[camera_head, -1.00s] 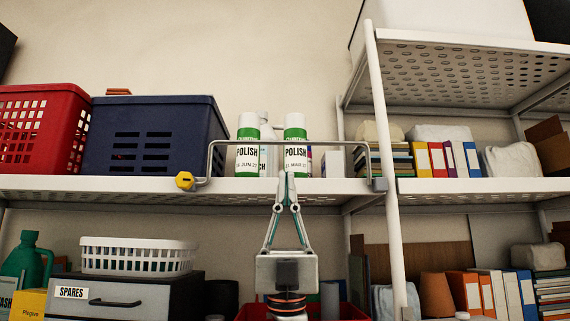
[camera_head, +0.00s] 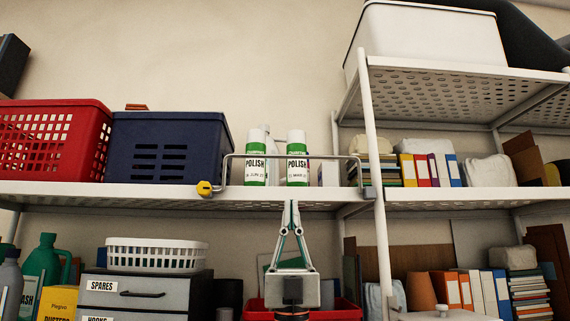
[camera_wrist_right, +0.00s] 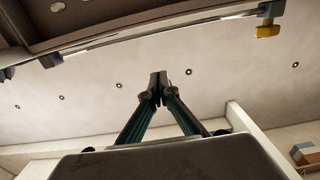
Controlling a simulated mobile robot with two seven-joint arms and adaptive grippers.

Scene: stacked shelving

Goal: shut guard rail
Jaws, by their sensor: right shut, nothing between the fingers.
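The guard rail (camera_head: 290,156) is a thin grey metal bar along the front edge of the upper shelf. It stands up in front of two white and green polish bottles (camera_head: 297,165). A yellow knob (camera_head: 204,188) sits at its left end and also shows in the right wrist view (camera_wrist_right: 267,30). My right gripper (camera_head: 291,203) is shut and empty, its tips pointing up just below the shelf edge in the head view, apart from the knob. In the right wrist view its closed tips (camera_wrist_right: 157,88) show against the wall or ceiling. My left gripper is not in view.
A red basket (camera_head: 60,140) and a navy bin (camera_head: 165,150) stand left of the bottles. A white post (camera_head: 378,220) rises right of the rail. Below are a white basket (camera_head: 155,255), a spares drawer unit (camera_head: 145,290) and a red bin (camera_head: 345,311).

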